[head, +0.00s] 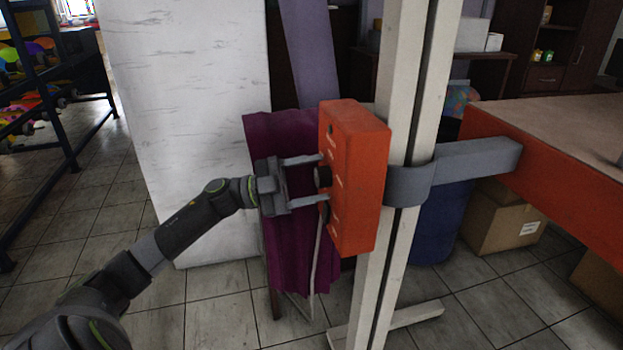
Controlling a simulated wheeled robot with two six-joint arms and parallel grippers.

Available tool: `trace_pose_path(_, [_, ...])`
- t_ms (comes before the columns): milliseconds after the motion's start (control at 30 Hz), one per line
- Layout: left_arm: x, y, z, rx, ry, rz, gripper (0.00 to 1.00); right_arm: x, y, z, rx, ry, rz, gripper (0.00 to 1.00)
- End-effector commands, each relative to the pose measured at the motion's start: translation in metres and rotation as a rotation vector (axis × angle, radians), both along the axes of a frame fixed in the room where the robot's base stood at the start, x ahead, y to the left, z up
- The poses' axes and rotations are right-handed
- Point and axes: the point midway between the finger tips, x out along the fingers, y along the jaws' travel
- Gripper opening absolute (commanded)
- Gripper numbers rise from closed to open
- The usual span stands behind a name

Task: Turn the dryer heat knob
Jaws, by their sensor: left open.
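An orange control box (358,180) is fixed to a pale upright post. Two dark round knobs show on its left-facing side, an upper knob (323,177) and a lower knob (324,212). Small pale markings show on that side, too small to read. My left gripper (322,178) is open and points right at the box. Its two fingers are apart, one above and one below the upper knob; I cannot tell whether they touch it. Which knob is the heat knob cannot be read. My right gripper is not in view.
Purple cloth (285,250) hangs behind my gripper, and a cable hangs below the box. A white panel (190,120) stands behind. Cardboard boxes (500,222) sit under the table.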

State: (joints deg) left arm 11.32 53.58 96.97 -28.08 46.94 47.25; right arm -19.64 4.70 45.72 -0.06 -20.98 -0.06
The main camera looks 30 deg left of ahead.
Motion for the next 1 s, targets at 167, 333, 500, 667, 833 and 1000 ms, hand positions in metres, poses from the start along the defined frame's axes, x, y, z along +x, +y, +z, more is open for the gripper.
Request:
trace_pose_path(167, [-0.001, 0.002, -0.001, 0.001, 0.001, 0.0, 0.59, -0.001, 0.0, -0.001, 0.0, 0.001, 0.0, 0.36])
trace_pose_path(333, [-0.01, 0.016, -0.007, 0.003, 0.005, 0.001, 0.59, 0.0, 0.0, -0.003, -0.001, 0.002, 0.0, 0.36])
trace_pose_path(500, [-0.027, 0.043, -0.016, 0.006, 0.008, 0.002, 0.59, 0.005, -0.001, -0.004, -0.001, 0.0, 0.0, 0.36])
trace_pose_path(667, [-0.047, 0.075, -0.026, 0.005, 0.008, 0.005, 0.59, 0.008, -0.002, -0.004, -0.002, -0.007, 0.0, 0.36])
trace_pose_path(833, [-0.068, 0.107, -0.036, 0.003, 0.007, 0.003, 0.59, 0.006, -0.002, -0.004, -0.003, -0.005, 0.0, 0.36])
trace_pose_path(1000, [-0.082, 0.13, -0.042, 0.002, 0.002, 0.003, 0.59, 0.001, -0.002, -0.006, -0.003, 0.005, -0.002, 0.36])
